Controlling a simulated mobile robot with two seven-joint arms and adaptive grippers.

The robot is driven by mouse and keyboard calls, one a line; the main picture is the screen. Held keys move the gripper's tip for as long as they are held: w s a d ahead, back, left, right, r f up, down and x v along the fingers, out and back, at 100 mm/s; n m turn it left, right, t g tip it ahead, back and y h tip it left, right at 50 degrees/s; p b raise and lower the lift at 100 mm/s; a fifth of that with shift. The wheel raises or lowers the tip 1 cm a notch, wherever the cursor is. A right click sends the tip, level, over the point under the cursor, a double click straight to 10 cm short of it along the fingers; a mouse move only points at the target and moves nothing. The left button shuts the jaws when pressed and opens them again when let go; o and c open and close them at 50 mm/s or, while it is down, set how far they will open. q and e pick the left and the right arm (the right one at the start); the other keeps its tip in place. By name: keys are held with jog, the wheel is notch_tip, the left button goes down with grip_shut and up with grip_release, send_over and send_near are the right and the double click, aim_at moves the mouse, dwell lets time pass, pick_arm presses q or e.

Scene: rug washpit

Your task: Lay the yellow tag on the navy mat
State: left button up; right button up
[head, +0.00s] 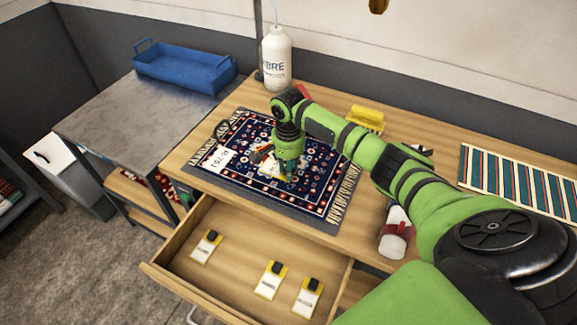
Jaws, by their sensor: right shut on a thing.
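The navy mat (243,132), a patterned rug with fringed ends, lies flat on the wooden table. My right gripper (276,172) points down over the mat's middle and is shut on a small pale, yellowish thing (268,168), which looks like the yellow tag. The fingers hide much of it, and I cannot tell whether it touches the mat. Three white tags with yellow tops and black clips lie in the open drawer: one at left (206,247), one in the middle (270,280), one at right (307,298). My left gripper is not in view.
A white card (217,159) with lettering lies on the mat's left part. A white bottle (276,58) stands behind the mat. A yellow object (366,118), a striped rug (520,184) and a red-and-white bottle (396,234) are to the right. The open drawer (225,285) juts out in front.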

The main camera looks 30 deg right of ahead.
jog(key=shift+f, duration=0.35)
jog(key=shift+f, duration=0.1)
jog(key=o, duration=0.8)
notch_tip(320, 180, up, 12)
jog(key=shift+r+b, duration=0.15)
jog(key=shift+b, duration=0.7)
